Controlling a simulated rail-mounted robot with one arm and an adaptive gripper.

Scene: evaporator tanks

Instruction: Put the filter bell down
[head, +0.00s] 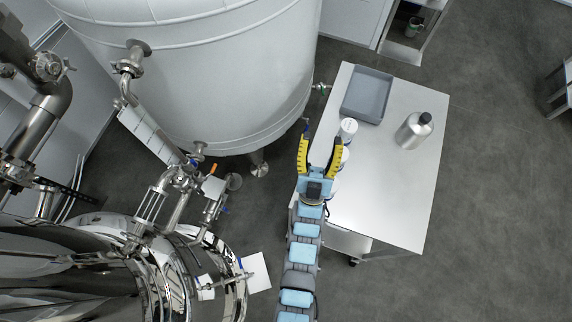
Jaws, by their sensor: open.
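My gripper (321,134) has yellow-and-black fingers that are spread apart, with nothing visible between them. It is over the left edge of the white table (385,215). I cannot pick out the filter bell for certain. A silvery metal vessel with a narrow dark top (414,130) is on the table, to the right of my gripper and apart from it. White round containers (348,127) are along the table's left side, partly hidden by my right finger.
A grey open tray (368,95) is at the table's far end. A large pale tank (210,70) stands close to the left of my gripper. Shiny pipework and valves (180,180) are at lower left. The table's near right part is clear.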

